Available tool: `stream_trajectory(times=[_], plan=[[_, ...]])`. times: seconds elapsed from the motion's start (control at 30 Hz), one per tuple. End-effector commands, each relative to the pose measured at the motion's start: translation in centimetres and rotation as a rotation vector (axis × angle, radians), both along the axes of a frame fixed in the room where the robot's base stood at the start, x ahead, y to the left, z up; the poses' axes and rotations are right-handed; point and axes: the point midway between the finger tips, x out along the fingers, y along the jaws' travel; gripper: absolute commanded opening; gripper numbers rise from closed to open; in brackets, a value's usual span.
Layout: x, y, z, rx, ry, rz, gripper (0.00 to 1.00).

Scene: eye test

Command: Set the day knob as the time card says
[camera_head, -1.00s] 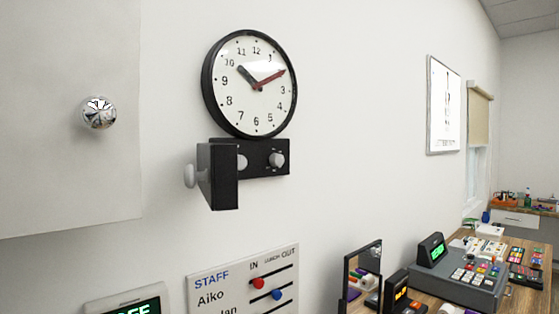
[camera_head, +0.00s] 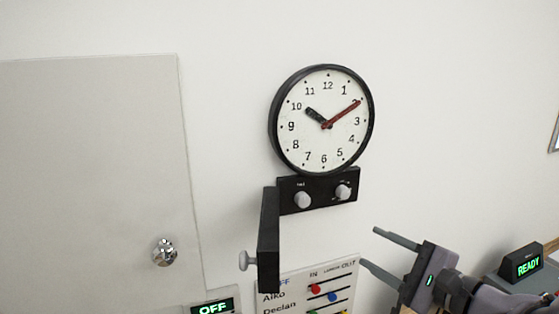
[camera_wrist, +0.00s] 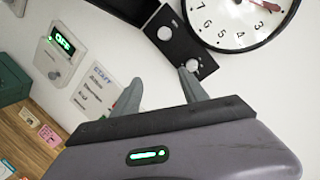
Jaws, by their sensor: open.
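A round wall clock (camera_head: 322,145) has its short dark hand near 10 and its red hand at 2. Under it a black panel (camera_head: 322,190) carries two pale knobs, a left knob (camera_head: 302,200) and a right knob (camera_head: 343,192). Their labels are too small to read, so I cannot tell which is the day knob. My gripper (camera_head: 372,248) is open and empty, below and right of the panel. In the wrist view my gripper (camera_wrist: 161,78) shows the right knob (camera_wrist: 193,65) near one fingertip and the left knob (camera_wrist: 165,33) beyond; contact is unclear. I see no time card.
A black flap (camera_head: 268,240) with a grey pull (camera_head: 246,261) sticks out at the panel's left. A staff board (camera_head: 325,290) hangs below. A grey door (camera_head: 90,180) with a shiny knob (camera_head: 165,252) is at left. A READY display (camera_head: 522,264) stands at right.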

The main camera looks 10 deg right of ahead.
Motion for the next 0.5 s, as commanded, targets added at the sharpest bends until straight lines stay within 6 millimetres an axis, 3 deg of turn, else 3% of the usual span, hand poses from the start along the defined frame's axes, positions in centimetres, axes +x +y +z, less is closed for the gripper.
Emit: stream_trajectory(times=[0.03, 0.1, 0.17, 0.27, 0.5], plan=[[0.3, -2.5, 2.1, 0.032, -0.028, -0.063, 0.51], [0.5, -4.8, 2.9, 0.058, -0.061, -0.123, 0.51], [0.6, -5.7, 3.0, 0.069, -0.076, -0.147, 0.51], [1.6, -5.6, 2.9, 0.070, -0.081, -0.152, 0.51], [7.0, -3.8, 3.0, 0.070, -0.078, -0.146, 0.51]])
